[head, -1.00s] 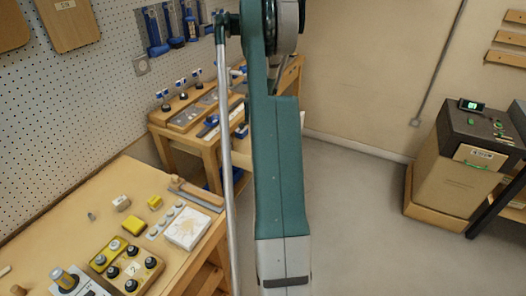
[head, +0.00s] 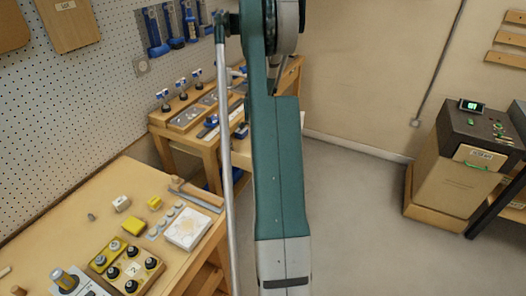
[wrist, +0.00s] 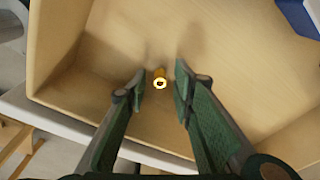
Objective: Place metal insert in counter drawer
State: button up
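In the wrist view, a small brass-coloured metal insert (wrist: 160,83) with a dark hole lies in a pale wooden compartment (wrist: 100,62). The compartment has raised wooden walls and looks like an open drawer. My gripper (wrist: 161,90) is open above it, with one green-padded finger on each side of the insert. A gap shows between the insert and each finger. How high the fingers are above the compartment floor is hard to tell. In the head view, my gripper and this compartment do not show.
In the head view, a workbench (head: 75,195) at left holds a tray of black knobs (head: 126,265), yellow blocks and a white tile (head: 188,228). A second bench (head: 205,145) stands behind. A cabinet (head: 452,165) stands at right. Grey floor between is open.

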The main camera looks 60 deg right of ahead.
notch_tip(320, 180, up, 11)
jog(key=w+p, duration=0.1)
jog(key=p, duration=0.1)
jog(key=shift+a+r, duration=0.15)
jog(key=shift+a, duration=0.2)
dwell(0.5)
jog(key=shift+w, duration=0.1)
